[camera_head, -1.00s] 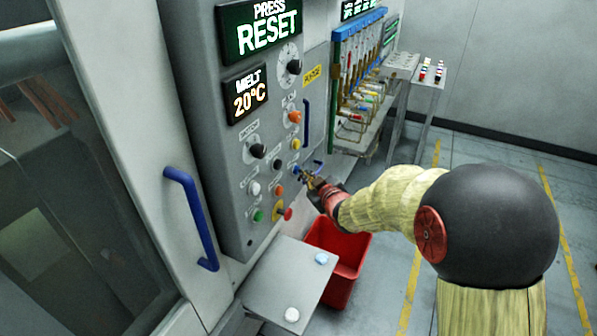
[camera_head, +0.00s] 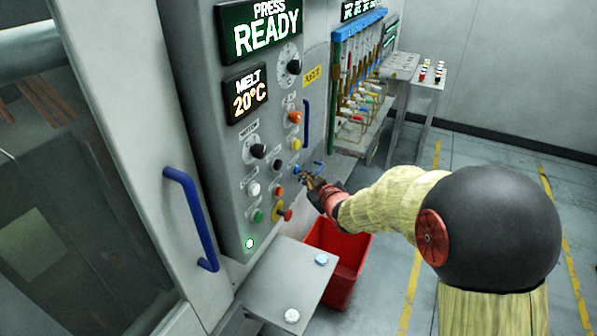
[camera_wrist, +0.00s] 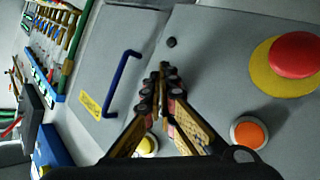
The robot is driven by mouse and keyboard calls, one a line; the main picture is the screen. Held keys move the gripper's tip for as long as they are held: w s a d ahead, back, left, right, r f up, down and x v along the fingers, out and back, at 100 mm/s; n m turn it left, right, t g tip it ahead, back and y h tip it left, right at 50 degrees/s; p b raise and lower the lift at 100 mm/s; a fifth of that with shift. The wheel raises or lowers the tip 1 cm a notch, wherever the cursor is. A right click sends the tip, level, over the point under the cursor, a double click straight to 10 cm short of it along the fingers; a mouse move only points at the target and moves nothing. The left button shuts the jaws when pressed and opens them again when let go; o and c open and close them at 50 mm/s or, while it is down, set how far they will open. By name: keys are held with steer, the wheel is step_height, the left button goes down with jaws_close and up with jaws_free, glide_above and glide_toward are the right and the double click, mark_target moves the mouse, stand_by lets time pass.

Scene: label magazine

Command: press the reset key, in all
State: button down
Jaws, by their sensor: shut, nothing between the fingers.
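Which button is labelled reset is too small to read. My gripper (camera_head: 304,178) is shut and empty, its tips right at the blue key; I cannot tell whether they touch it. In the wrist view my gripper (camera_wrist: 164,70) has its fingertips together in front of the panel face, and no blue key shows there. The upper display (camera_head: 262,32) reads PRESS READY.
A red mushroom button on yellow (camera_wrist: 295,55), an orange button (camera_wrist: 249,133) and a yellow button (camera_wrist: 147,145) are near my fingers. A blue handle (camera_wrist: 124,82) sticks out beside them. A red bin (camera_head: 343,262) and a metal shelf (camera_head: 280,290) stand below the panel.

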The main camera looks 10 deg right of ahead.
steer(key=shift+s+d, duration=0.4)
steer(key=shift+d, duration=0.1)
steer(key=s+d, duration=0.1)
steer(key=d, duration=0.1)
steer(key=s+d+p, duration=0.1)
steer(key=s+d, duration=0.1)
stand_by(0.4)
stand_by(0.6)
